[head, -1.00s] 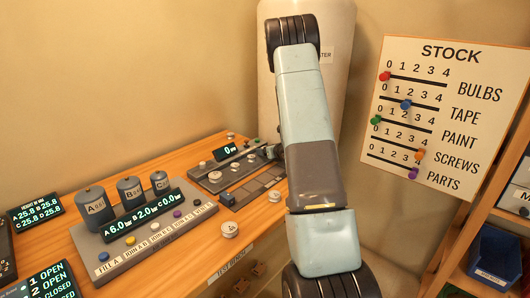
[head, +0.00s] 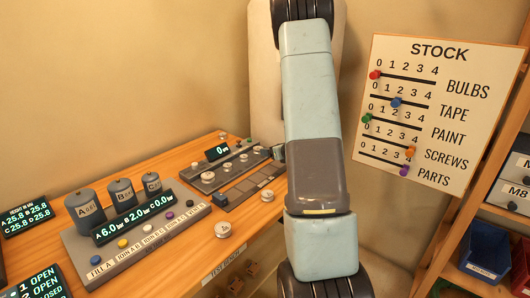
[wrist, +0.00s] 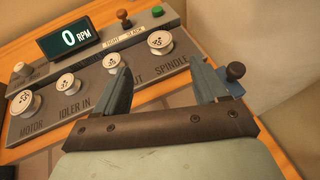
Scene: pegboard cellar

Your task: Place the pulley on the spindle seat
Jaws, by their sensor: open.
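The spindle seat, marked SPINDLE, is at the right end of a grey panel (wrist: 90,90) in the wrist view. A pale round pulley-like disc (wrist: 160,42) sits there. Similar discs sit at MOTOR (wrist: 25,102) and along the idler row (wrist: 65,83). My gripper (wrist: 168,82) is open, its two blue-grey fingers apart, in front of the spindle end, with nothing visible between them. A loose pale disc, perhaps a pulley (head: 222,229), lies near the bench's front edge.
A dark knob (wrist: 235,72) is close by my right finger. The RPM display (wrist: 68,38) and red and green buttons stand behind the discs.

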